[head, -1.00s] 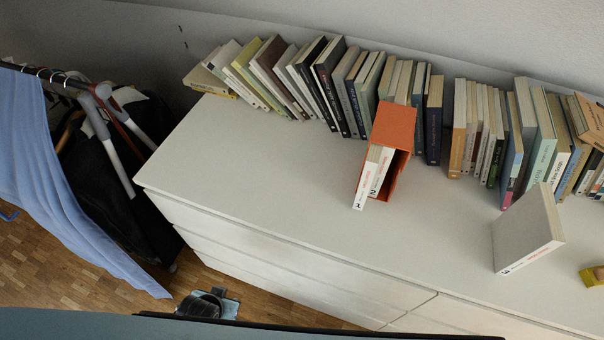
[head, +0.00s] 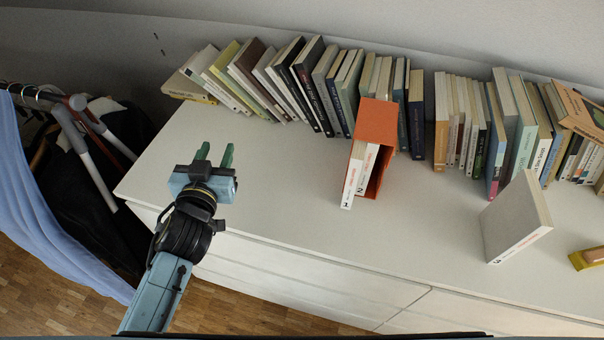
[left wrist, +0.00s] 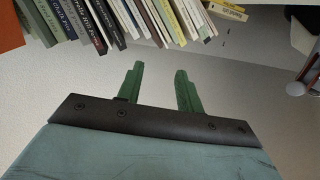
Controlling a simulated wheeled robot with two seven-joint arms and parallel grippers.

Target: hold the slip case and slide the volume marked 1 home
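The orange slip case (head: 378,113) stands on the white dresser top, its open side facing the front. The white volume marked 1 (head: 350,182) is in its left part and sticks out toward the front. The volume marked 2 (head: 366,170) sits beside it, deeper in the case. A grey-covered volume marked 3 (head: 515,222) stands apart to the right. My left gripper (head: 214,153) is open and empty above the dresser's left part, left of the case. Its green fingers (left wrist: 160,90) are apart in the left wrist view, where a corner of the case (left wrist: 9,28) shows. My right gripper is not in view.
A row of books (head: 300,82) lines the back of the dresser (head: 270,165). A yellow object (head: 588,257) lies at the right edge. A clothes rack with a blue cloth (head: 50,200) stands at the left. The top between gripper and case is clear.

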